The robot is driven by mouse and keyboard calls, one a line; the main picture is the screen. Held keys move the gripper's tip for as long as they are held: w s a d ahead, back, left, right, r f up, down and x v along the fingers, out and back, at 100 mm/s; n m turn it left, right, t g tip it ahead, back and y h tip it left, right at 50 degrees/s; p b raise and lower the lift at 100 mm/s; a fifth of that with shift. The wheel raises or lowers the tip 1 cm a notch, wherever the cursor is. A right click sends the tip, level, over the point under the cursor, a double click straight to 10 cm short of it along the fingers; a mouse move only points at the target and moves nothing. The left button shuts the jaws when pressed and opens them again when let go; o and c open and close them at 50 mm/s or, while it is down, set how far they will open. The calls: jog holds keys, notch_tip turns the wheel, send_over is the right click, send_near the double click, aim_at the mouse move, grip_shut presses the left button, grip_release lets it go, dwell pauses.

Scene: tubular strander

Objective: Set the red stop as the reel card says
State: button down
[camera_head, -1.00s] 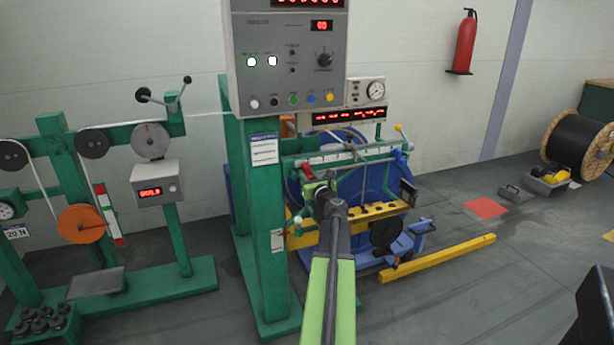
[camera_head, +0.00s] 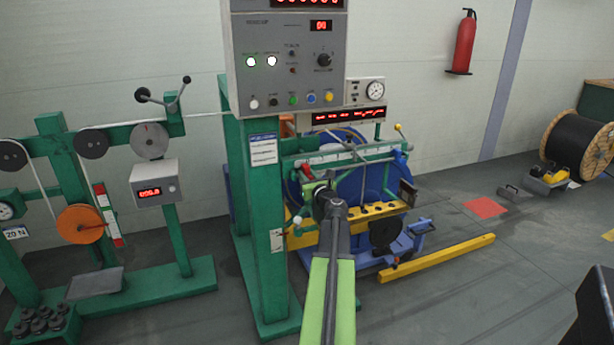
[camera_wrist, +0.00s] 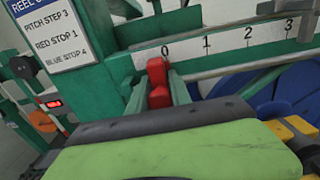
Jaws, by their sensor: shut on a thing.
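The reel card (camera_wrist: 52,32) in the wrist view reads pitch step 3, red stop 1, blue stop 4. It also shows on the green post in the head view (camera_head: 263,149). The red stop (camera_wrist: 157,82) stands on the rail just under the 0 mark of the numbered scale (camera_wrist: 225,42), left of the 1. In the head view my gripper (camera_head: 314,187) is at the left end of that rail, shut on the red stop. My arm hides much of the contact, and the fingertips are hard to make out. The blue stop is not clearly visible.
A grey control panel (camera_head: 290,62) hangs above the rail on the green post. A yellow floor beam (camera_head: 437,258) lies to the right. A green stand with an orange wheel (camera_head: 81,223) is at left. Floor at right front is mostly clear.

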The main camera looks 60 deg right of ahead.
aim_at(319, 168)
jog(key=s+d, duration=0.3)
jog(key=d, duration=0.2)
jog(key=shift+s, duration=0.4)
jog(key=c, duration=1.2)
grip_release()
jog(key=shift+a, duration=0.1)
